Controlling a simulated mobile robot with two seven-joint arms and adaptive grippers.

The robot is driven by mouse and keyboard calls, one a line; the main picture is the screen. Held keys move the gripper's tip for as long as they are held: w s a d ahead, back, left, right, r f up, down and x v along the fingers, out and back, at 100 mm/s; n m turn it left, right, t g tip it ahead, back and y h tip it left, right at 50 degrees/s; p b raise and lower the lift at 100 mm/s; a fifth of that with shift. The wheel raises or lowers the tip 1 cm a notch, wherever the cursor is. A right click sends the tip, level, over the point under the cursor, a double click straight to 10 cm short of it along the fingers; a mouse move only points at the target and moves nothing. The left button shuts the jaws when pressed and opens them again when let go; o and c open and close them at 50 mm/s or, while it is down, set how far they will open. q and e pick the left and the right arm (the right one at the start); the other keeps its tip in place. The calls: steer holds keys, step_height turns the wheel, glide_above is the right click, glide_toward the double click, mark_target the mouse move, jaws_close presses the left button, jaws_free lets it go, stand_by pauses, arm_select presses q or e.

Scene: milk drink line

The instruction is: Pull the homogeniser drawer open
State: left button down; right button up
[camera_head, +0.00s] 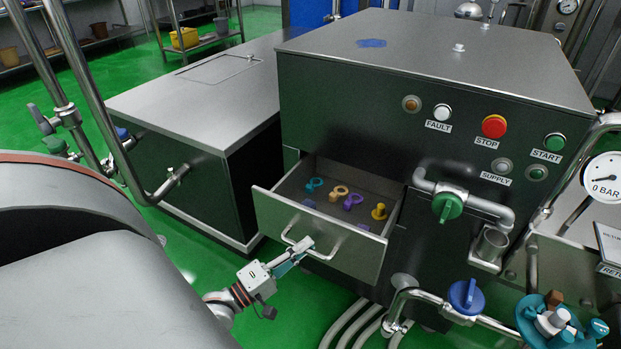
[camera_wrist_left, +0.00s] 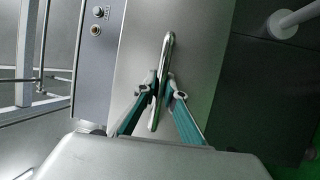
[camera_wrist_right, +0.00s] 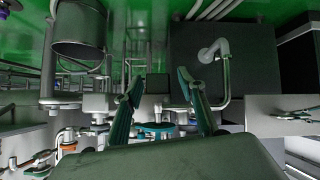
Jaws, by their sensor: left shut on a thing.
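The homogeniser (camera_head: 440,60) is a dark metal cabinet with a steel top. Its drawer (camera_head: 285,225) stands open at the lower left of the front, with its inside visible. The drawer's bar handle (camera_head: 290,236) is on its front panel; it also shows in the left wrist view (camera_wrist_left: 166,50). My left gripper (camera_head: 304,248) is at the handle. In the left wrist view its teal fingers (camera_wrist_left: 161,88) lie on either side of the bar, shut on it. My right gripper (camera_wrist_right: 160,90) has its fingers apart, with nothing held between them.
Several small coloured parts, including a yellow one (camera_head: 379,211), lie in the drawer. A green valve handle (camera_head: 447,207) and a blue one (camera_head: 467,294) are on pipes right of the drawer. A large rounded steel vessel (camera_head: 70,260) fills the lower left. Hoses run below the drawer.

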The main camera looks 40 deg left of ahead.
arm_select(q)
steer(key=shift+s+d+p, duration=0.2)
steer(key=shift+s+d, duration=0.05)
steer(key=shift+s, duration=0.7)
steer(key=shift+s+d+p, duration=0.15)
steer(key=shift+s+d, duration=0.05)
steer(key=shift+s, duration=0.75)
arm_select(e)
steer(key=shift+d, duration=0.2)
steer(key=shift+s, duration=0.1)
arm_select(q)
steer(key=c, duration=2.1)
jaws_free()
arm_select(e)
steer(key=shift+a, duration=0.1)
arm_select(q)
steer(key=v, duration=1.2)
